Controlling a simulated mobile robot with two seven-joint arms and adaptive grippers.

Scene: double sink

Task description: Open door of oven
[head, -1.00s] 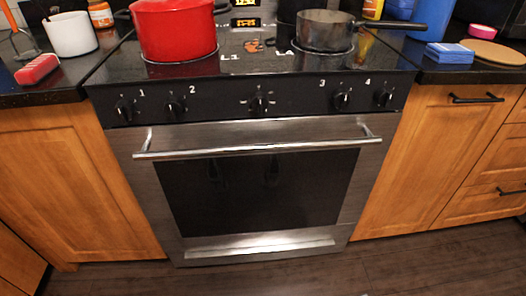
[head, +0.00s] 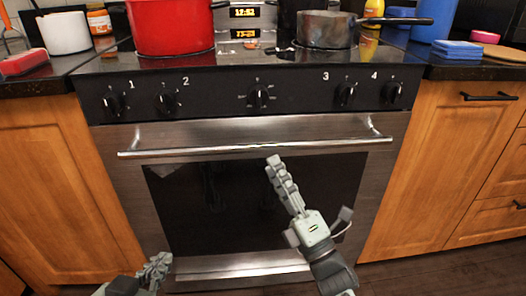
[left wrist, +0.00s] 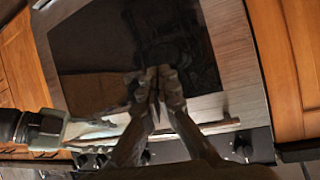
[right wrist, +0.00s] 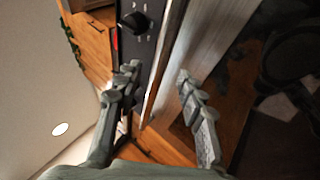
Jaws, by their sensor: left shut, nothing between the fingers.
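The oven door (head: 140,200) is stainless steel with a dark window (head: 240,205). It is closed. Its horizontal bar handle (head: 200,153) runs across the top of the door. My right gripper (head: 272,160) is in front of the window, with its fingertips at about the height of the handle. In the right wrist view its fingers (right wrist: 157,75) are spread apart, and the bar appears between them; contact cannot be told. My left gripper (head: 160,260) is low at the left, in front of the door's lower part. In the left wrist view its fingers (left wrist: 157,75) are together and empty.
A red pot (head: 170,25) and a grey saucepan (head: 325,30) stand on the stove top above the knob panel (head: 210,97). Wooden cabinets flank the oven, left (head: 50,180) and right (head: 440,160). The floor (head: 430,270) in front is clear where visible.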

